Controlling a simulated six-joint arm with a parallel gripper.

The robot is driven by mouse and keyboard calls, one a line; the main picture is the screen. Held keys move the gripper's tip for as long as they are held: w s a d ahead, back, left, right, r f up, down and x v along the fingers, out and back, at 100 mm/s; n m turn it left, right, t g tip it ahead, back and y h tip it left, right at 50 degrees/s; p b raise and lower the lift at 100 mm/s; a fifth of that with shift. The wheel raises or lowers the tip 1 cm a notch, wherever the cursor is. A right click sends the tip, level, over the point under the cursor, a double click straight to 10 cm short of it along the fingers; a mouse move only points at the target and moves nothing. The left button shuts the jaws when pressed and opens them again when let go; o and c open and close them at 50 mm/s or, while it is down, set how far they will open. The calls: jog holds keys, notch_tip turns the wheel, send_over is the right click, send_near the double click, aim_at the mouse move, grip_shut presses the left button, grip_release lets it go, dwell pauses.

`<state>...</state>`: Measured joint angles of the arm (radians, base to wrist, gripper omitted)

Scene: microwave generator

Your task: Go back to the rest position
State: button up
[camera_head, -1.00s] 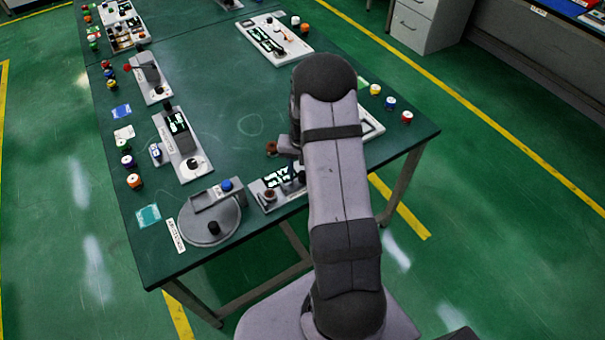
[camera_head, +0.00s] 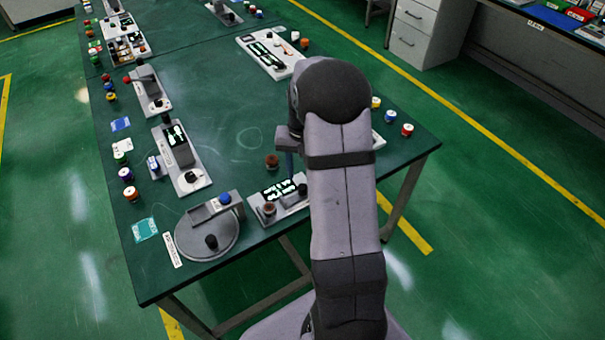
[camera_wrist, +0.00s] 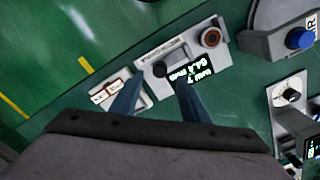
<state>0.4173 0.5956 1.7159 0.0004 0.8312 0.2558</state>
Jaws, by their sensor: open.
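My gripper (camera_wrist: 155,97) shows in the wrist view as two blue fingers set apart, with nothing between them. It is open above a small grey device with a lit display (camera_wrist: 190,75), a black knob and a brown round part (camera_wrist: 211,38). In the head view, my arm runs up the middle and hides most of the gripper. The same device (camera_head: 280,200) stands at the table's near edge, just left of my arm. I cannot tell the exact height of the fingers above it.
The green table (camera_head: 225,150) carries a round grey plate device (camera_head: 207,235) at its near left corner. Several devices and small coloured caps line its left side. A white device (camera_head: 270,52) stands farther back. The table's middle is mostly clear.

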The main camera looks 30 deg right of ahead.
dwell(0.3)
jog(key=shift+w+d+n, duration=0.1)
jog(key=shift+w+n, duration=0.05)
jog(key=shift+n, duration=0.25)
jog(key=s+a+f+n+g, duration=0.15)
jog(key=s+a+f, duration=0.25)
jog(key=s, duration=0.4)
jog(key=s+a+r+n, duration=0.2)
jog(key=s+a, duration=0.3)
jog(key=s, duration=0.2)
jog(key=s+a+r+n, duration=0.1)
jog(key=s+a+r, duration=0.2)
jog(key=s+a, duration=0.25)
jog(key=w+a+r+n+t, duration=0.2)
jog(key=a+r+n, duration=0.1)
jog(key=a+r, duration=0.1)
notch_tip(320, 180, down, 42)
jog(key=b, duration=4.2)
jog(key=shift+s+d+f, duration=0.15)
jog(key=shift+d+f, duration=0.05)
jog(key=shift+f, duration=0.05)
jog(key=shift+r+m+g, duration=0.1)
jog(key=shift+m+g, duration=0.15)
